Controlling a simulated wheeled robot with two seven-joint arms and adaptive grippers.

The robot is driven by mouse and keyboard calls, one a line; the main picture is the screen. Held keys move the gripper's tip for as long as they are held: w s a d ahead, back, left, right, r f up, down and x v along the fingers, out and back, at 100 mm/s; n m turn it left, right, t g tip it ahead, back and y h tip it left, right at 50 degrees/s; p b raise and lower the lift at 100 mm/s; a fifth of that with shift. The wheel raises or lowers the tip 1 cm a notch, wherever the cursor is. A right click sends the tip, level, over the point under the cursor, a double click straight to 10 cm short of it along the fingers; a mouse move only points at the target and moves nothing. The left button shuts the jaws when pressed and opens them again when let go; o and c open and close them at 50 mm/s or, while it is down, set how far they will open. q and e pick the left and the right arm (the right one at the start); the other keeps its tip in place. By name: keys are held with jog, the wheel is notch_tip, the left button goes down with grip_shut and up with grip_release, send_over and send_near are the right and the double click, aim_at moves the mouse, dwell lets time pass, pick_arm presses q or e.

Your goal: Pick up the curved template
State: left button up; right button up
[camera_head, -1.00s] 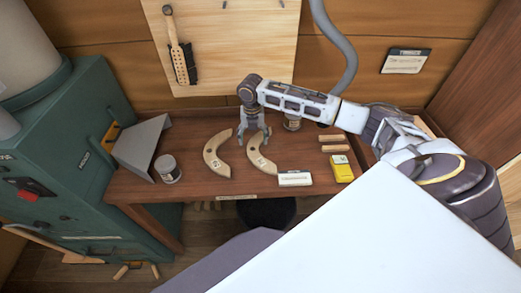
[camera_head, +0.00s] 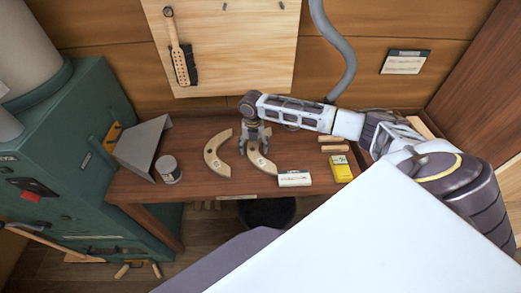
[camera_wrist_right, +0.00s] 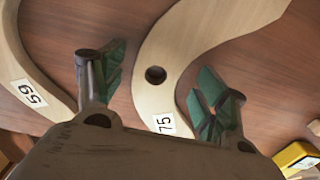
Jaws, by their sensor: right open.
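Two pale wooden curved templates lie flat on the brown bench. The left one (camera_head: 214,158) is clear of my gripper; part of it shows at the left of the right wrist view (camera_wrist_right: 14,62). The right one (camera_head: 262,167) lies beneath my right gripper (camera_head: 255,149); in the right wrist view this template (camera_wrist_right: 190,45) has a dark hole and a label reading 75. My right gripper's fingers (camera_wrist_right: 160,85) are open, one on each side of this template's band, with gaps between. Whether the tips touch the bench is unclear. My left gripper is out of view.
On the bench (camera_head: 230,187), a white box (camera_head: 294,180) and yellow box (camera_head: 341,170) stand right of the templates, with small wooden blocks (camera_head: 332,144) behind. A can (camera_head: 168,169) and grey angled sheet (camera_head: 143,146) stand left.

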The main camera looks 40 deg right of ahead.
dwell(0.4)
jog(key=c, duration=1.1)
jog(key=shift+c, duration=0.2)
notch_tip(320, 180, up, 10)
jog(key=b, duration=0.1)
dwell(0.3)
